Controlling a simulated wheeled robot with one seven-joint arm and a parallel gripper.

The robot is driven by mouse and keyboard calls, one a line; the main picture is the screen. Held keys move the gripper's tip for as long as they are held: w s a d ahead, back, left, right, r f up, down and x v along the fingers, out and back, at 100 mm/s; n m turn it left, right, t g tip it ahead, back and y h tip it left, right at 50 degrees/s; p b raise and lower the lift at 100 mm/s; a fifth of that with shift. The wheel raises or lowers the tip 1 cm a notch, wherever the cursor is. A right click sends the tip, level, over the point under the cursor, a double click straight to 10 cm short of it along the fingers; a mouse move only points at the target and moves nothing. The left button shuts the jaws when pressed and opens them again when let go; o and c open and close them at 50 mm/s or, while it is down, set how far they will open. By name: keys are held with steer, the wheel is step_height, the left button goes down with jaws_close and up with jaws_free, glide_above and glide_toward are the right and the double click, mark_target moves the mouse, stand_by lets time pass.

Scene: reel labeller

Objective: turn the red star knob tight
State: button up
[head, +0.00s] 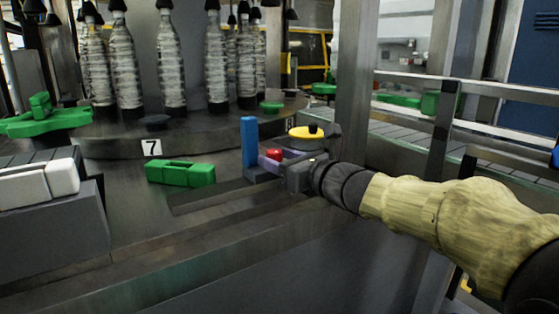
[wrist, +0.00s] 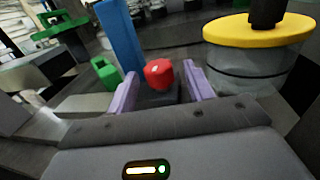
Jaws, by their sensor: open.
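The red star knob (wrist: 159,74) sits low on a dark base in the wrist view, centred between my two purple fingers. It also shows in the head view (head: 273,155), small, just right of a blue post. My gripper (wrist: 160,88) is open, with one finger on each side of the knob. A gap shows between the knob and the right finger; contact on the left is hard to tell. In the head view my gripper (head: 275,163) reaches in from the right, and its fingers partly surround the knob.
A blue post (head: 249,147) stands close left of the knob. A yellow-topped grey cylinder (head: 306,132) stands close on the right. A green block (head: 181,173) lies further left on the metal deck, near a "7" label (head: 151,147). Wrapped bottles (head: 171,65) stand on the carousel behind.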

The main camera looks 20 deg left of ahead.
steer(key=shift+a, duration=0.2)
steer(key=shift+c, duration=0.4)
steer(key=c, duration=0.9)
